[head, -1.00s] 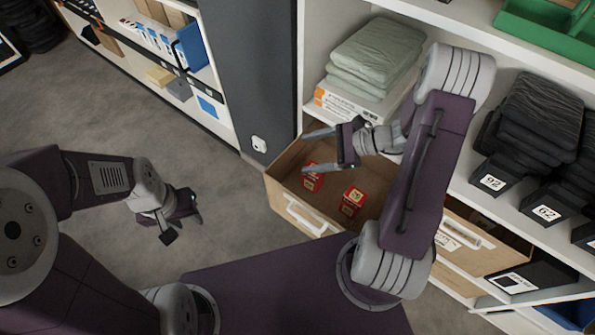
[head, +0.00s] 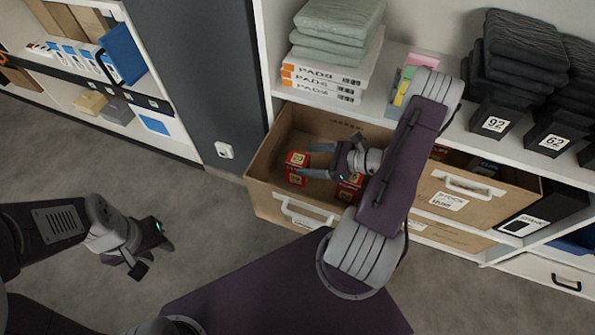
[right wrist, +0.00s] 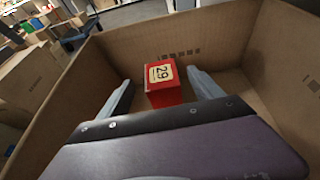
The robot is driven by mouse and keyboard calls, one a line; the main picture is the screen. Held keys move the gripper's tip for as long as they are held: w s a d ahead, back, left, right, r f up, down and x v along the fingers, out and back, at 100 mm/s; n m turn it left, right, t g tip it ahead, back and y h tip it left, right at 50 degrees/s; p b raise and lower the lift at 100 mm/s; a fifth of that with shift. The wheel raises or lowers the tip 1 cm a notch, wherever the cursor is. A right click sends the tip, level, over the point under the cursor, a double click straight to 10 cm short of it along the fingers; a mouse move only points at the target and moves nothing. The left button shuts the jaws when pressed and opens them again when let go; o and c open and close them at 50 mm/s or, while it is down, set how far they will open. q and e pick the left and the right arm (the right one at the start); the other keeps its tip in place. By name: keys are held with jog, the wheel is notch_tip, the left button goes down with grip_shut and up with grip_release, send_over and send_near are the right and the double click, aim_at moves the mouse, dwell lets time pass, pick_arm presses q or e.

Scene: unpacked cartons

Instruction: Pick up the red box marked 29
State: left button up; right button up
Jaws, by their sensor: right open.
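The red box marked 29 (head: 297,160) stands in an open cardboard drawer (head: 262,158), near its left end. In the right wrist view the box (right wrist: 163,84) shows its pale 29 label, ahead and between the two fingers. My right gripper (head: 308,160) is open and empty, pointing left at the box inside the drawer area. I cannot tell whether the fingers touch it. A second red box (head: 347,191) is partly hidden under my right gripper; its number is not readable. My left gripper (head: 155,260) is open and empty over the floor at the left.
The drawer walls (right wrist: 225,30) rise around the right gripper. The shelf above holds PADS boxes (head: 318,88) with folded green cloths (head: 338,30), and black boxes marked 92 (head: 494,124) and 62 (head: 552,140). Another cardboard drawer (head: 470,195) is on the right. The floor at left is clear.

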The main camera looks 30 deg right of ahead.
aim_at(290, 159)
jog(key=x, duration=0.2)
jog(key=shift+w+a+f+b, duration=0.1)
jog(key=shift+w+f+b, duration=0.05)
jog(key=shift+b, duration=0.15)
jog(key=b+x, duration=0.2)
jog(key=x, duration=0.3)
jog(key=shift+f, duration=0.15)
